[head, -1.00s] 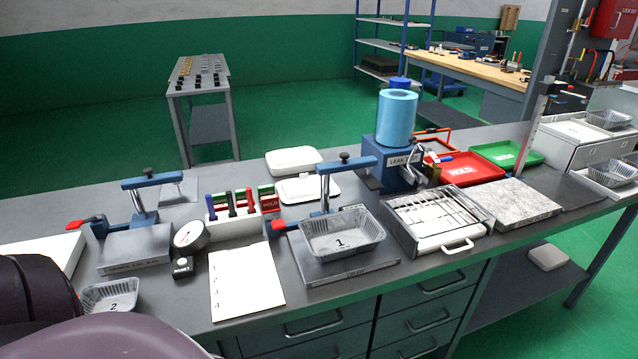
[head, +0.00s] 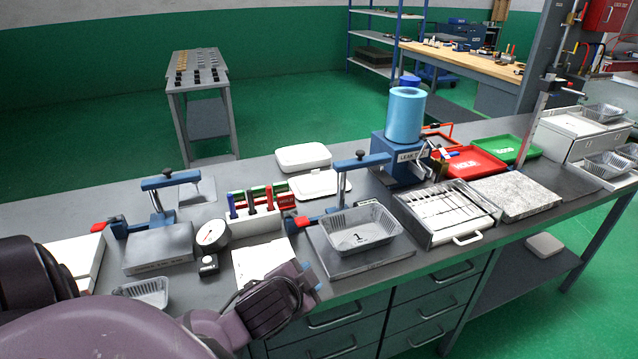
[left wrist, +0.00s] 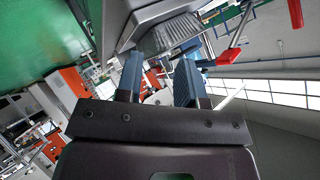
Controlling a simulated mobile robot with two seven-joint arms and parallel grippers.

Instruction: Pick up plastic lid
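Two white plastic lids lie at the back of the bench in the head view. One lid (head: 318,184) is flat with a raised middle, and the other lid (head: 303,156) is just behind it. My left gripper (head: 311,281) is at the front edge of the bench, well in front of both lids and apart from them. In the left wrist view its two fingers (left wrist: 160,62) stand apart with nothing held between them. A foil tray (left wrist: 172,36) shows beyond the fingers there. My right gripper is not in view.
Foil tray 1 (head: 362,240) sits on a grey plate under a blue clamp (head: 343,164). A pen holder (head: 255,222), a dial gauge (head: 212,234) and a paper sheet (head: 258,262) lie to its left. A drawer-like tray of tools (head: 448,214) stands to the right.

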